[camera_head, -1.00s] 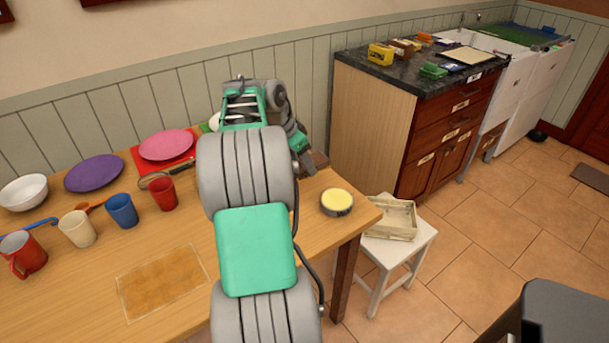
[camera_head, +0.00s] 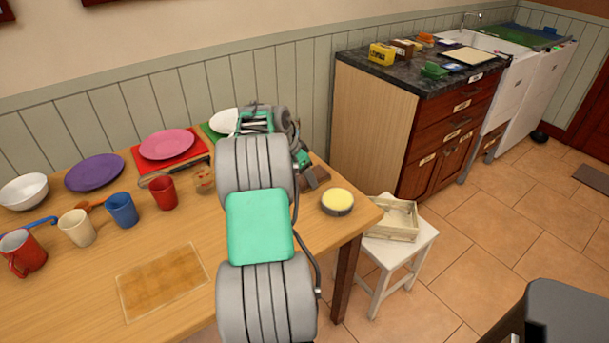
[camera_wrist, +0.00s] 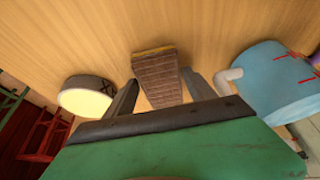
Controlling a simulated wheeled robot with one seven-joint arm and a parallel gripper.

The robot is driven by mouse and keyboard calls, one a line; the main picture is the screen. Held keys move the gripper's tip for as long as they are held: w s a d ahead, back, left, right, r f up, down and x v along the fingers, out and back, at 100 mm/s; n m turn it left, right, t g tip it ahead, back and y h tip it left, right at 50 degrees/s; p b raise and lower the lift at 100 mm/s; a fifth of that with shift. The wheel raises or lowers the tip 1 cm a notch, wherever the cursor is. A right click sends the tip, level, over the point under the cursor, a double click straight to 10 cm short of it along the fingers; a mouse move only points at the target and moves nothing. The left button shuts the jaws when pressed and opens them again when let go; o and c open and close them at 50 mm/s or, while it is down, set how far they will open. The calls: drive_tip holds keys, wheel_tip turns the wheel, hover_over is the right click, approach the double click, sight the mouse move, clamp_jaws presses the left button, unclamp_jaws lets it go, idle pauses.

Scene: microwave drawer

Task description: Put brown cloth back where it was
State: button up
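A brown, ridged block-like thing with a yellowish edge (camera_wrist: 157,78) lies on the table between my gripper's fingers in the wrist view; I cannot tell if it is a folded cloth. It shows partly in the head view (camera_head: 319,177) beside my gripper (camera_head: 304,163). In the wrist view my gripper (camera_wrist: 161,88) is open, one finger on each side of this thing, with gaps showing. A flat tan-brown patterned rectangle (camera_head: 162,280), cloth-like, lies at the table's front. My arm hides part of the table.
A round tin with a yellow top (camera_head: 337,201) stands close by, near the table's right edge. A light-blue vessel (camera_wrist: 265,82) is right of my gripper in the wrist view. Mugs, plates and a bowl fill the left and back. A stool with a wooden crate (camera_head: 397,220) stands right.

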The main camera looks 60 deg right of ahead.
drive_tip(key=o, duration=0.3)
drive_tip(key=shift+r, duration=0.1)
